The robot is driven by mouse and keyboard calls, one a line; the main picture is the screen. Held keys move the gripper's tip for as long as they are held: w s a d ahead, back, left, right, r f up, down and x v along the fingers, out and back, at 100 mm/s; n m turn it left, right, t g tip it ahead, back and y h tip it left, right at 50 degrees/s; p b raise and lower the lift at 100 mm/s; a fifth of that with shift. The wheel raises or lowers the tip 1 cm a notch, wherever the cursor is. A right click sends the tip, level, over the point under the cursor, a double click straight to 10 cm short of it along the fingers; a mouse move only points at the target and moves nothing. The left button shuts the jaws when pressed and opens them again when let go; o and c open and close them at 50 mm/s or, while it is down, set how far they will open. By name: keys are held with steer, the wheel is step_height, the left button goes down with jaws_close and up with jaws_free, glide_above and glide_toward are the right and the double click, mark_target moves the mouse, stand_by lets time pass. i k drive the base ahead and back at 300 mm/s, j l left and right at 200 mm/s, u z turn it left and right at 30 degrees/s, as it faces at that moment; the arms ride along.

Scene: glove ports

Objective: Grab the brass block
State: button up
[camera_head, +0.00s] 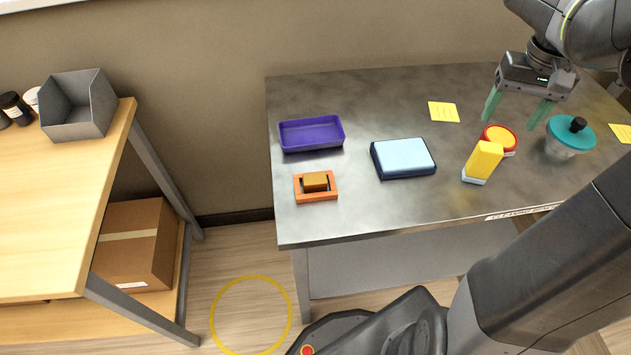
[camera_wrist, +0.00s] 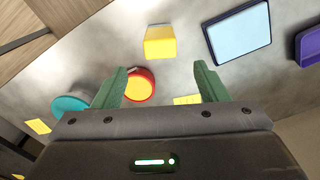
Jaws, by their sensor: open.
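The brass block (camera_head: 315,180) is a small brownish-gold block sitting in an orange holder (camera_head: 302,199) with dark gaps, near the front left of the grey metal table. My gripper (camera_head: 516,108) is open and empty above the right side of the table, well to the right of the block and farther back. Its green fingers (camera_wrist: 161,68) also show in the wrist view, apart with nothing held between them. The brass block does not show in the wrist view.
The metal table (camera_head: 360,100) also bears a purple tray (camera_head: 312,147), a blue-topped pad (camera_head: 403,157), a yellow upright block (camera_head: 485,160), a red-rimmed yellow round container (camera_head: 500,138) and a teal-lidded bowl (camera_head: 571,135). A wooden bench (camera_head: 60,200) stands left.

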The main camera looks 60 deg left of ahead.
mark_target(314, 183)
steer(key=k+l, duration=0.35)
steer(key=k+j, duration=0.6)
steer(key=j, duration=0.3)
steer(key=k+j, duration=0.15)
steer(key=j, duration=0.1)
